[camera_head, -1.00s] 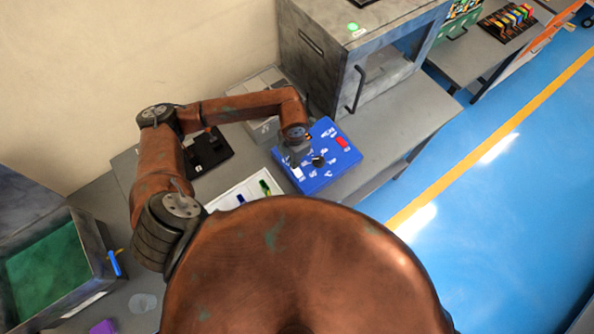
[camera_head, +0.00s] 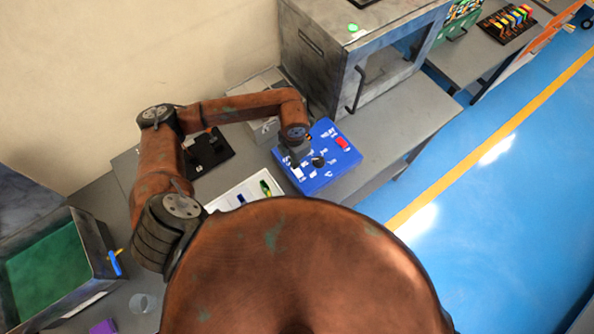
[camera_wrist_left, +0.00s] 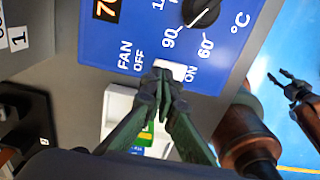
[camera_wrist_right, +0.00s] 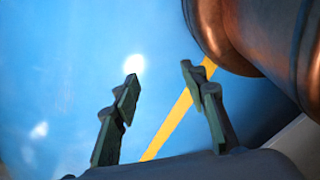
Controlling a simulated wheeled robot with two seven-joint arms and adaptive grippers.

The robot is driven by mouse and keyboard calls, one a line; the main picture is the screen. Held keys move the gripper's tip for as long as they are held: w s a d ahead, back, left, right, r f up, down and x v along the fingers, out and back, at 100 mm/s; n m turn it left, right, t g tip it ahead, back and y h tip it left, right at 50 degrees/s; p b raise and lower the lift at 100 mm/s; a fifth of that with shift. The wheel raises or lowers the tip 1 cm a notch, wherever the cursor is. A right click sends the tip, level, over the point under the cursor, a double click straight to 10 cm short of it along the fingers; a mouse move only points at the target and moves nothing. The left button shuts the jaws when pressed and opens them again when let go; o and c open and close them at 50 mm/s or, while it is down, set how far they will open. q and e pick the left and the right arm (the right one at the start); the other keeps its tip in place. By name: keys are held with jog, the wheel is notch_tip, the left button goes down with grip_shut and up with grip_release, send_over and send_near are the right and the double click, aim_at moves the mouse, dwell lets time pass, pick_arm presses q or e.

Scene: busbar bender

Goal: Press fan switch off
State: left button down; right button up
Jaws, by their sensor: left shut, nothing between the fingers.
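The blue control panel (camera_head: 325,176) lies on the bench in the head view and fills the top of the left wrist view (camera_wrist_left: 125,38). Its white fan switch (camera_wrist_left: 176,68) sits between the OFF and ON labels, beside the word FAN. My left gripper (camera_wrist_left: 163,74) is shut and empty. Its tips overlap the switch in the left wrist view and hide part of it; I cannot tell whether they touch it. In the head view the left gripper (camera_head: 299,153) is over the panel's left part. My right gripper (camera_wrist_right: 160,77) is open and empty above the blue floor.
A black knob (camera_wrist_left: 201,12) with temperature marks is near the switch. A red switch (camera_head: 342,143) is on the panel's far side. A grey oven-like box (camera_head: 325,60) stands behind the panel. A white tray (camera_head: 228,201) lies to the panel's left, a black holder (camera_head: 213,155) farther left.

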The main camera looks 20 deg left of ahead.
pick_arm(q)
jog(key=shift+f, duration=0.15)
pick_arm(e)
jog(key=shift+s+d+f, duration=0.15)
jog(key=shift+s+d, duration=0.05)
jog(key=shift+s, duration=0.4)
pick_arm(q)
jog(key=shift+f+b, duration=0.25)
jog(key=shift+b, duration=0.1)
pick_arm(e)
jog(key=shift+f, duration=0.2)
pick_arm(q)
jog(key=shift+f+b, duration=0.3)
jog(key=shift+f, duration=0.05)
pick_arm(e)
jog(key=shift+w+a+f, duration=0.1)
jog(key=shift+a+f, duration=0.2)
jog(key=shift+f, duration=0.05)
